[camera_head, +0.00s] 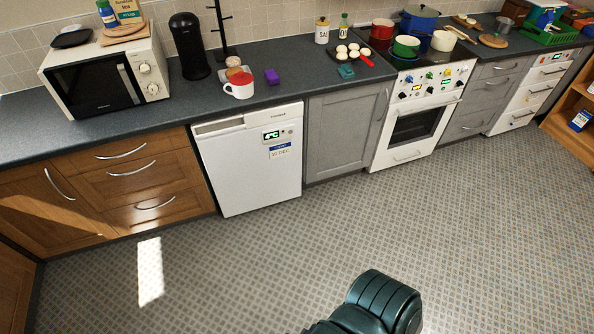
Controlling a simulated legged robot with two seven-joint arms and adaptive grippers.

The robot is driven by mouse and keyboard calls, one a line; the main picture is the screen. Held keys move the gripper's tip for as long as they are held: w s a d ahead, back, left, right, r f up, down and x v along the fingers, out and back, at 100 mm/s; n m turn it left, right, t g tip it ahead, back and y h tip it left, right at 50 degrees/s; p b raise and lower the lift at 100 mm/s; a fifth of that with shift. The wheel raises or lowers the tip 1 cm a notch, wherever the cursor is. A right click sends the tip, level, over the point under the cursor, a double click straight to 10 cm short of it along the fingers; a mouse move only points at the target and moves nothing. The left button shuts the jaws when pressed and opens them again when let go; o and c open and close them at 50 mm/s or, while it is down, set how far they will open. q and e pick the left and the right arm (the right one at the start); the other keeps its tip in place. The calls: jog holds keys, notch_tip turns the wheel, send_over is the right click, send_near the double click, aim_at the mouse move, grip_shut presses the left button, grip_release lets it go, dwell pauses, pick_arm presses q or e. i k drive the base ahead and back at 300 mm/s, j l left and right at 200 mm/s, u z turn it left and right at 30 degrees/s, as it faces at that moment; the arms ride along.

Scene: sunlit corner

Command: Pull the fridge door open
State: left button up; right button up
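The white under-counter fridge (250,165) stands left of centre below the dark worktop, between wooden drawers and a grey cupboard. Its door looks shut, flush with its frame. A display reading about 4°C and a blue-and-white label are on the door's upper right. I cannot make out a separate handle; a top edge strip runs across the front. Neither gripper is in view. A dark teal rounded part at the bottom centre-right is mine, well apart from the fridge.
The patterned floor (300,245) before the fridge is clear. Wooden drawers (130,183) are left of it, a grey cupboard (342,130) and white oven (418,125) right. A microwave (100,82) and red-white mug (240,86) stand on the worktop (205,98).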

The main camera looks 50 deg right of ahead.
aim_at(250, 166)
jog(key=z, duration=1.2)
